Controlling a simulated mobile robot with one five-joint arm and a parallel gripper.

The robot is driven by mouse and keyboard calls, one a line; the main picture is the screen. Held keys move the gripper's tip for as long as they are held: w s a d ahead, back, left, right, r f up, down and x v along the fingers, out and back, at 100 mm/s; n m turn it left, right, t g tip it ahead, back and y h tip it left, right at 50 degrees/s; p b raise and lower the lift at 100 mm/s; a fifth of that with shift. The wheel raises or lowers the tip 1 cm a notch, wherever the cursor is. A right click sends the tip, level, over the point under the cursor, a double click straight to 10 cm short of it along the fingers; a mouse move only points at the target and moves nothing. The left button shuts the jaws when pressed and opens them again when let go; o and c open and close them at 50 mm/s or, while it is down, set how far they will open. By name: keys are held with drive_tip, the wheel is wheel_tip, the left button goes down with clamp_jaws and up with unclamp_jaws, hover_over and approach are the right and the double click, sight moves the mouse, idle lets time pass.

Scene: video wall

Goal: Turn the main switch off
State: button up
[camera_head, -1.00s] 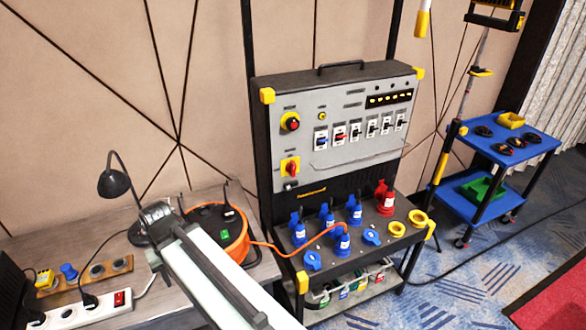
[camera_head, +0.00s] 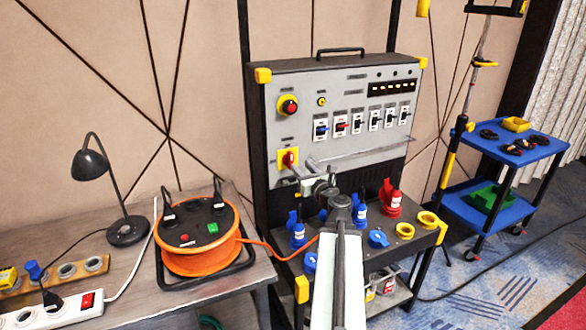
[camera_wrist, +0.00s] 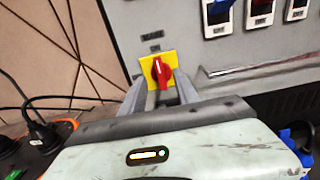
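The main switch (camera_head: 288,158) is a red rotary knob on a yellow plate at the lower left of the grey panel face. In the wrist view the red knob (camera_wrist: 160,71) stands roughly upright, with a white mark near its upper part. My gripper (camera_head: 303,168) is just in front of the switch, at the lower right of it in the head view. In the wrist view my gripper (camera_wrist: 158,86) has its two grey fingers apart, one on each side below the knob. I cannot tell whether they touch it.
A row of breakers (camera_head: 358,124) is to the right. Blue and red plugs (camera_head: 391,200) stand on the shelf below. An orange cable reel (camera_head: 200,240) and a black lamp (camera_head: 95,165) are on the table at left.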

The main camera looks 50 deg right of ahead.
sight(292, 157)
drive_tip(key=x, duration=0.8)
drive_tip(key=shift+a, duration=0.1)
clamp_jaws()
